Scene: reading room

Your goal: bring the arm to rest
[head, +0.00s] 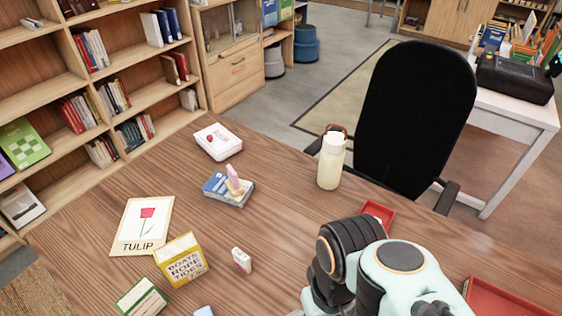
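My arm (401,262), pale with dark joints, shows at the lower right in the head view, over the near part of the wooden table. Only some of its links and rounded joints are in the picture. My gripper is not seen, so whether it holds anything does not show. The arm hides part of the table and part of a small red tray (378,210) behind it.
The wooden table (275,205) bears a cream bottle (331,161), a white box (218,141), a blue book (222,191) with a small item on it, a tulip card (143,225), a yellow book (181,259) and a small box (241,260). A red tray (500,295) lies right. A black chair (415,115) stands behind.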

